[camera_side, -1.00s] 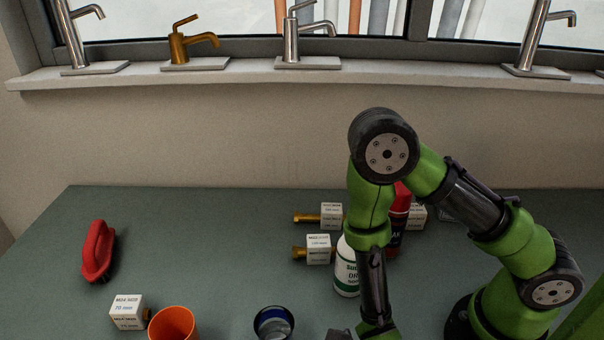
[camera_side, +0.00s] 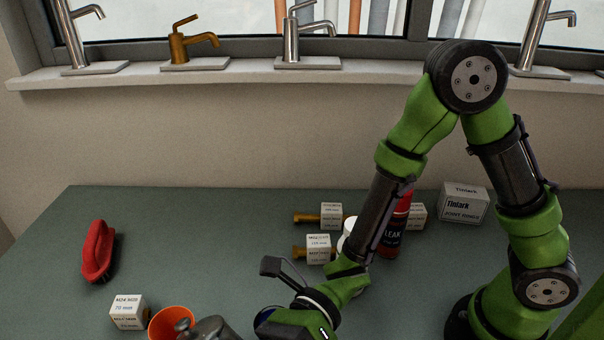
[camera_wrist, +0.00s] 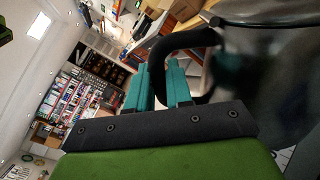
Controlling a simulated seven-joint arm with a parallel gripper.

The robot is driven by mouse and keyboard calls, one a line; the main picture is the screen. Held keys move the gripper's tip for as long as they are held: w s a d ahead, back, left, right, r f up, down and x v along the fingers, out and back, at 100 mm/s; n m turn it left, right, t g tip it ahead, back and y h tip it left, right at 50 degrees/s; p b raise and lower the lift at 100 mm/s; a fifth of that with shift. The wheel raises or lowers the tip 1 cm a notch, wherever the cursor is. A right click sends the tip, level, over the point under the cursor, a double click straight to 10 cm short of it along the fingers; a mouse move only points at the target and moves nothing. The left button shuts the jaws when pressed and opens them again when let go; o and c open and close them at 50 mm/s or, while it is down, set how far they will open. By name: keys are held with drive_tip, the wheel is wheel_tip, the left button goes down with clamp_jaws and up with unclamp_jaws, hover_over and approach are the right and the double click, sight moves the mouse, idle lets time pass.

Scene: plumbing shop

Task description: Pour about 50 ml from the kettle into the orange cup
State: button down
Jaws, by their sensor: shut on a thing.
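The orange cup (camera_side: 165,323) stands on the bench at the bottom edge of the side view, its lower part cut off. The grey metal kettle (camera_side: 211,330) shows just right of it, its top overlapping the cup's right side in the picture. In the wrist view the kettle's blurred grey body (camera_wrist: 275,75) fills the right, with its dark handle loop (camera_wrist: 190,38). My gripper (camera_wrist: 160,78) is shut on that handle between its teal fingers. The kettle's tilt, and whether any liquid flows, cannot be told.
A white box (camera_side: 128,311) stands left of the cup, and a red brush-like thing (camera_side: 98,250) lies farther back. Small boxes, a white bottle (camera_side: 347,240) and a red-capped bottle (camera_side: 392,235) stand behind my arm.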

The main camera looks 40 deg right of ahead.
drive_tip(key=w+r+m, duration=0.2)
drive_tip(key=r, duration=0.1)
drive_tip(key=w+r+m, duration=0.1)
drive_tip(key=r, duration=0.1)
drive_tip(key=shift+w+a+m, duration=0.2)
drive_tip(key=shift+a+m, duration=0.05)
drive_tip(key=shift+m, duration=0.15)
drive_tip(key=shift+w+a+r+m, duration=0.15)
drive_tip(key=shift+w+r+m, duration=0.8)
drive_tip(key=shift+w+m, duration=0.1)
drive_tip(key=shift+w+r, duration=0.2)
drive_tip(key=shift+w, duration=0.05)
drive_tip(key=shift+w+r+m, duration=0.15)
drive_tip(key=shift+w+m, duration=0.05)
drive_tip(key=shift+m, duration=0.15)
drive_tip(key=shift+w+a+r+m, duration=0.15)
drive_tip(key=shift+w+r+m, duration=0.15)
drive_tip(key=shift+w, duration=0.4)
drive_tip(key=shift+w+a+r+m, duration=0.1)
drive_tip(key=shift+w+r+m, duration=0.1)
drive_tip(key=shift+w+m, duration=0.35)
drive_tip(key=shift+w+a+r+m, duration=0.15)
drive_tip(key=shift+w+m, duration=0.1)
drive_tip(key=shift+w, duration=0.2)
drive_tip(key=shift+w+d+r+m, duration=0.15)
drive_tip(key=shift+w+m, duration=0.1)
drive_tip(key=shift+w, duration=0.25)
drive_tip(key=shift+w+a+r+m, duration=0.15)
drive_tip(key=shift+w+m, duration=0.1)
drive_tip(key=shift+w, duration=0.2)
